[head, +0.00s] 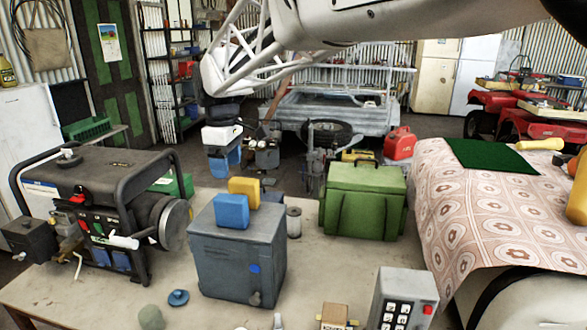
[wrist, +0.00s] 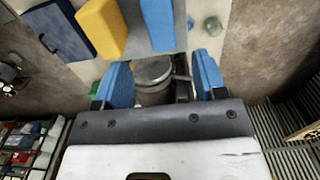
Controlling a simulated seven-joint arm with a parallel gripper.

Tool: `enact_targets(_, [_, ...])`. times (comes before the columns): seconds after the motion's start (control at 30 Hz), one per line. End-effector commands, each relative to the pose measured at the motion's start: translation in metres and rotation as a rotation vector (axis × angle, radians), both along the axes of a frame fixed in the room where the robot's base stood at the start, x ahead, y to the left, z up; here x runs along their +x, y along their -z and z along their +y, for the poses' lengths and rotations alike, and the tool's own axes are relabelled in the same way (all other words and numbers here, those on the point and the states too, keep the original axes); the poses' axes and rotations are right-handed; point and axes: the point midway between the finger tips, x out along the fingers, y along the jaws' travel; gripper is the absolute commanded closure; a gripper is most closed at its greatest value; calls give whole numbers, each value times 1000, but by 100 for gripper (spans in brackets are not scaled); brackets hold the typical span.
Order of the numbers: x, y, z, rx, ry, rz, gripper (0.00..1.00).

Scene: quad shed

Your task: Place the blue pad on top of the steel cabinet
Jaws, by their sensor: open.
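The steel cabinet (head: 238,268) is a grey box standing on the workbench. The blue pad (head: 231,212) stands upright on its top, near the front edge, with a yellow block (head: 244,188) just behind it. My gripper (head: 224,163) is open and empty, pointing down in the air behind and slightly left of the pad. Its blue fingers are apart from both blocks. In the wrist view, my gripper (wrist: 161,80) shows a metal cylinder between its fingers, seemingly lower down. There the blue pad (wrist: 158,22) and yellow block (wrist: 102,28) lie at the top edge, beyond the fingers.
A generator (head: 95,215) stands left of the cabinet, and a green cool box (head: 362,200) right. A small grey can (head: 293,222) stands between cabinet and cool box. A blue disc (head: 178,298), a green lump (head: 151,317) and a keypad box (head: 402,300) occupy the bench front.

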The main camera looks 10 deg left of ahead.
Motion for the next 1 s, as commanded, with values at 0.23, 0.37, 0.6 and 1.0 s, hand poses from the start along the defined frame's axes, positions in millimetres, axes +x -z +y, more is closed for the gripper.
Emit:
enact_targets(0.23, [0,-2,0,0,0,0,35])
enact_targets(0.37, [0,-2,0,0,0,1,35])
enact_targets(0.6, [0,-2,0,-1,0,1,35])
enact_targets(1.0, [-1,-3,-16,2,34,-3,35])
